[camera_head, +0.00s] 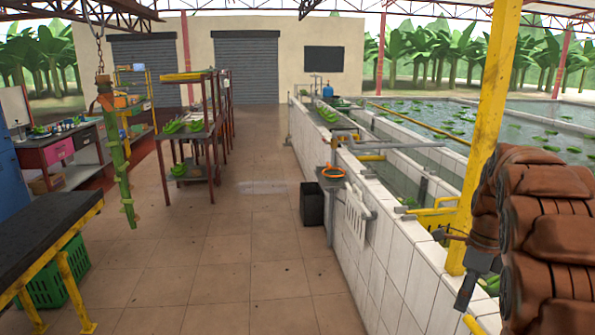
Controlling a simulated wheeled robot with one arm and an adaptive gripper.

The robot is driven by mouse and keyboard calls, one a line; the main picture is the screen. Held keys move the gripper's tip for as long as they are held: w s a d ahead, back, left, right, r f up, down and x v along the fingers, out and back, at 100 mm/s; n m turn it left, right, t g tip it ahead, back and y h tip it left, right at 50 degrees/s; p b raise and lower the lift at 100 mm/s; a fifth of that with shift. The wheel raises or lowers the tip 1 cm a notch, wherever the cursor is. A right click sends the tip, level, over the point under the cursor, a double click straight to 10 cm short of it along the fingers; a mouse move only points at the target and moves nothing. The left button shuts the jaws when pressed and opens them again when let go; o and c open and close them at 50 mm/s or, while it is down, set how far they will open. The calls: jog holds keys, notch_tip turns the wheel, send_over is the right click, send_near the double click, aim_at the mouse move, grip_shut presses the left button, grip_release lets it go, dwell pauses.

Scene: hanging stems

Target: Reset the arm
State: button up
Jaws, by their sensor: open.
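My arm (548,235), in a brown padded cover, is folded at the right edge. My gripper (452,268) shows at its left side, open, with nothing seen between its fingers. It is in front of the white tiled tank wall and near the foot of the yellow post. A green stem (117,160) hangs upright from a chain at the left, far from my gripper.
A yellow post (488,120) stands close to my arm. The tiled tank wall (400,270) runs along the right. A dark bench (40,235) and green crate (55,280) are at left. Shelves with green bananas (188,126) stand farther back. The middle floor is clear.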

jog(key=s+a+r+n, duration=0.1)
jog(key=s+a+n, duration=1.2)
jog(key=s+a, duration=0.15)
jog(key=s+a+f+n, duration=0.2)
jog(key=s+a+n, duration=0.1)
jog(key=s+n, duration=0.4)
jog(key=s+a+f+n+h, duration=0.1)
jog(key=s+a+f+n, duration=0.2)
jog(key=s+n, duration=0.3)
jog(key=shift+s+a+n+g+h+b, duration=0.35)
jog(key=shift+s+a, duration=0.25)
jog(key=shift+s, duration=0.6)
